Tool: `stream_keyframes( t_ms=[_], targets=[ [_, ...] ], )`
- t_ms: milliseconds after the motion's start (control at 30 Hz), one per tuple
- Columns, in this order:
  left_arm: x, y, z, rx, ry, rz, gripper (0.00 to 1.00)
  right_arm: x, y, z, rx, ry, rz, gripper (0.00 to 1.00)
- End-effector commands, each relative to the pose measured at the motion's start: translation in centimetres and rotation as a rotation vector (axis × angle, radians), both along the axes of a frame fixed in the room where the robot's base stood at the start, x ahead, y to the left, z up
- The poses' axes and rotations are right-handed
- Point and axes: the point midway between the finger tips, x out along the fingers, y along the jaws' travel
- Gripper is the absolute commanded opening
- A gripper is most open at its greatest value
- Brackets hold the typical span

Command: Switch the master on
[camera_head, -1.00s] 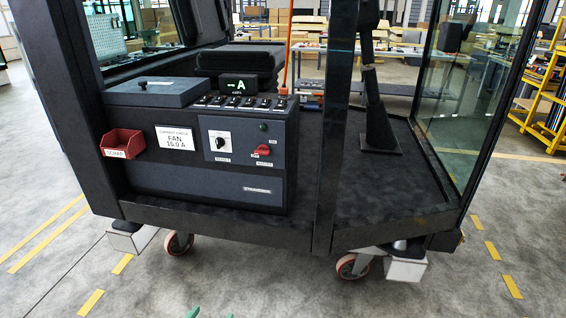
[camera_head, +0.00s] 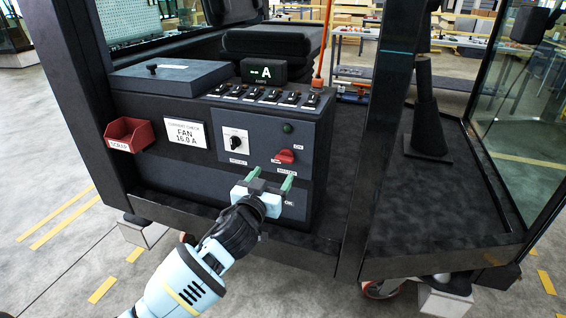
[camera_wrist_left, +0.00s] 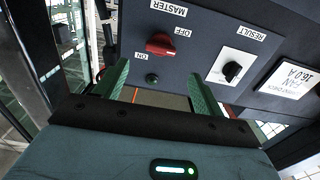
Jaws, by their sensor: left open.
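The master switch (camera_head: 284,156) is a red rotary handle on the dark front panel, between an ON and an OFF label. In the left wrist view the red handle (camera_wrist_left: 160,45) shows upside down, with MASTER, OFF and ON lettering around it. The handle lies roughly crosswise; I cannot tell for sure which mark it points to. My left gripper (camera_head: 270,178) is open and empty, its green fingers pointing at the panel just below the switch. In the left wrist view its fingers (camera_wrist_left: 157,76) stand on either side below the red handle, apart from it. My right gripper is out of view.
A black result knob (camera_head: 236,143), a dark green lamp (camera_head: 288,128) and a row of black rocker switches (camera_head: 265,95) are close by. The display (camera_head: 263,71) shows dashes and A. A red scrap bin (camera_head: 129,134) hangs at left. A dark cab post (camera_head: 383,140) stands to the right.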

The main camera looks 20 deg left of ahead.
Motion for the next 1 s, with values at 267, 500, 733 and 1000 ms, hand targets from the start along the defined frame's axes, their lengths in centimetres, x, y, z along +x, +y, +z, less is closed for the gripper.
stream_keyframes(
  t_ms=[267,500,733,1000],
  targets=[
    [3.6,-0.1,0.0,0.001,0.001,0.001,0.69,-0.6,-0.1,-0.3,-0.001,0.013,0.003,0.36],
    [6.2,-0.2,-0.1,0.0,0.001,0.001,0.69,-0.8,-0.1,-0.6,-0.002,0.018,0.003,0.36],
    [7.0,-0.3,0.0,0.0,0.0,-0.001,0.69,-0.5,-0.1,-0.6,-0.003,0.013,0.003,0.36],
    [7.1,-0.3,0.0,0.0,0.001,-0.001,0.67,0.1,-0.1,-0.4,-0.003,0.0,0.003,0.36]
  ],
)
